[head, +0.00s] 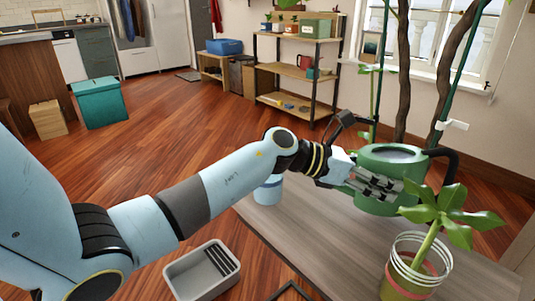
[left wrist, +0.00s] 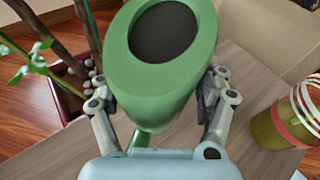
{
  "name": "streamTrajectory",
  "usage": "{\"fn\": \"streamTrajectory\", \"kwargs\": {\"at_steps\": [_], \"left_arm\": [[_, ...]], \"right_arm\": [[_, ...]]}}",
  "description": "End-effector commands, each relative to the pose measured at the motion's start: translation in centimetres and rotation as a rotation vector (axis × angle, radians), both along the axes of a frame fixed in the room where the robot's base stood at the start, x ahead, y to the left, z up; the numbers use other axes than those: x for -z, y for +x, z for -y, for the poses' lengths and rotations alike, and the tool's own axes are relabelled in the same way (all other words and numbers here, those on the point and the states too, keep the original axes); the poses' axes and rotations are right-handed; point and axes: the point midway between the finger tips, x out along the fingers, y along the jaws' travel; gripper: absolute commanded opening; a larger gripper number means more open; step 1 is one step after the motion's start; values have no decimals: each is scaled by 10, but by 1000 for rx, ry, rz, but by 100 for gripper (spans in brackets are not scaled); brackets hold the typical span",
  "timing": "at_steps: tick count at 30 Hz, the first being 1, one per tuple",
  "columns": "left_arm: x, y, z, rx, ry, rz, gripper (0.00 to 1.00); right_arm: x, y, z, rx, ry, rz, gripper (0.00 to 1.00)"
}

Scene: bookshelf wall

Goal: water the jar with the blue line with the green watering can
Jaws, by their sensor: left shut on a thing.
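The green watering can (head: 388,208) is held by my left gripper (head: 376,184), whose fingers lie along its side in the head view. In the left wrist view the can (left wrist: 150,95) sits between both fingers (left wrist: 160,105), its dark round opening facing the camera. I cannot tell whether its base touches the table. A glass jar with a red line (head: 412,268) and a leafy plant stands at the front right; it also shows in the left wrist view (left wrist: 285,125). A pale blue container (head: 268,192) is partly hidden behind my arm; I cannot make out a line on it.
The grey wooden table (head: 310,235) has clear room left of the red-lined jar. A grey bin (head: 200,270) is on the floor at the lower left. Tall plant stems (head: 404,80) rise behind the can. A shelf (head: 295,70) stands farther back.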

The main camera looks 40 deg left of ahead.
Motion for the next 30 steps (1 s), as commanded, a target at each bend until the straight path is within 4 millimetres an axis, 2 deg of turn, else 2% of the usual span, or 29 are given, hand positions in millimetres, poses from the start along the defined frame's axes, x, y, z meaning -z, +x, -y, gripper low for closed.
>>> {"fn": "streamTrajectory", "kwargs": {"at_steps": [5, 24, 30], "left_arm": [[-5, 2, 2, -1, -2, 6, 37], [-41, 38, 60, -1, -4, 7, 37], [-43, 42, 67, -1, -2, 5, 37]], "right_arm": [[-2, 1, 0, 0, 0, 1, 40], [-30, 11, 0, 1, 1, 18, 40], [-32, 12, 0, 1, 1, 19, 40]]}}
